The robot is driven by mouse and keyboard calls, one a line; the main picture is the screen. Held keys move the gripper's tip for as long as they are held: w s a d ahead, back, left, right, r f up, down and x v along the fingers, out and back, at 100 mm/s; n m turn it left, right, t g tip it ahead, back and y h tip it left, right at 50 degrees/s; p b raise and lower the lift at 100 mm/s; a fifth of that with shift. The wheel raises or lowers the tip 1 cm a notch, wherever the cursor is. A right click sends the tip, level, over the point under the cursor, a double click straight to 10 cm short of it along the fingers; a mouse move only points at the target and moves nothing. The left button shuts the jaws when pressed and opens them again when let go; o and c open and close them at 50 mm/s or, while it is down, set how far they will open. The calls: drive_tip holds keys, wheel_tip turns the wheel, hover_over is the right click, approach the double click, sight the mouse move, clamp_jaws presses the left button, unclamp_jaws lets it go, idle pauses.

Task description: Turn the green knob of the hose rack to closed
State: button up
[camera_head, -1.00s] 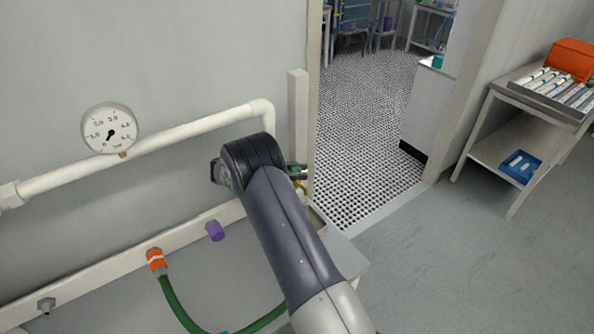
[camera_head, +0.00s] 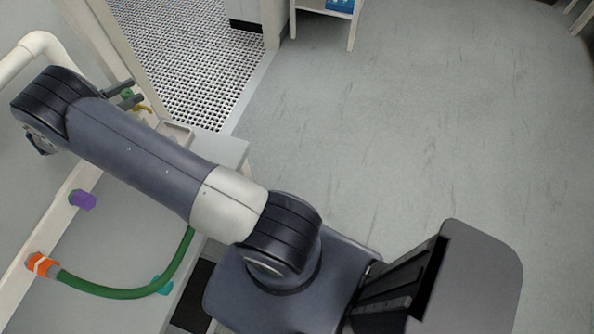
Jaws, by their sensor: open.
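The green knob (camera_head: 126,94) of the hose rack shows as a small green patch at the upper left, just past my arm's dark wrist. My gripper (camera_head: 125,95) is open, with its two dark fingers pointing right, one on each side of the green patch. I cannot tell whether the fingers touch the knob. The knob's shape and its turned position are too small and too covered to read. The white hose rack rail (camera_head: 52,228) runs along the wall at the left, partly hidden by my arm.
A purple knob (camera_head: 83,200) and an orange hose coupling (camera_head: 41,265) with a green hose (camera_head: 110,292) sit on the rail. A yellow part (camera_head: 143,109) is close to my gripper. A white pipe (camera_head: 38,45) bends above. Open grey floor (camera_head: 400,120) lies to the right.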

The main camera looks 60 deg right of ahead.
drive_tip(key=shift+w+f+n+t+b, duration=0.4)
drive_tip(key=shift+t+b, duration=0.2)
drive_tip(key=shift+b, duration=3.55)
drive_tip(key=s+n+t+h+b, duration=0.1)
drive_tip(key=b, duration=0.9)
drive_tip(key=shift+t, duration=0.4)
drive_tip(key=shift+n+t+b, duration=0.4)
drive_tip(key=shift+b, duration=0.75)
drive_tip(key=n+t+b, duration=0.1)
drive_tip(key=t+b, duration=0.1)
drive_tip(key=b, duration=0.1)
drive_tip(key=n+t+b, duration=0.4)
drive_tip(key=t+b, duration=0.2)
drive_tip(key=b, duration=0.6)
